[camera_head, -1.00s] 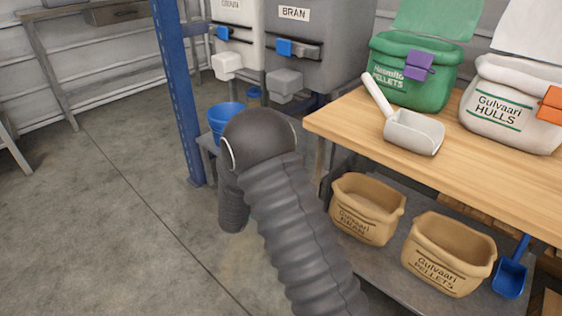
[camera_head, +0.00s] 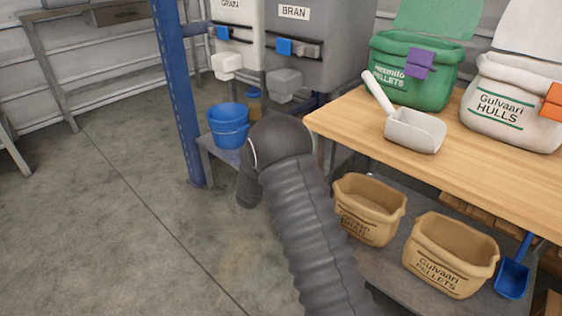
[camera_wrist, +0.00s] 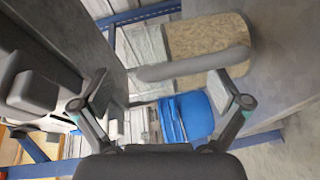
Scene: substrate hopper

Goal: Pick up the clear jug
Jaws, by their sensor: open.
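In the wrist view, a see-through vessel with tan grainy contents, which looks like the clear jug (camera_wrist: 207,32), is at the upper middle. A grey bar like a handle (camera_wrist: 195,66) crosses in front of it. My gripper (camera_wrist: 167,98) is open, with one finger to the left and one to the right of the picture's middle. The bar lies across the upper part of the gap between the fingers; I cannot tell how far off it is. Nothing is held.
A blue bucket (camera_head: 228,126) stands on a low shelf below the hoppers; blue also shows in the wrist view (camera_wrist: 187,116). A blue post (camera_head: 181,95) rises left of it. A wooden table (camera_head: 480,172) with a white scoop (camera_head: 415,131) is at right. Floor at left is clear.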

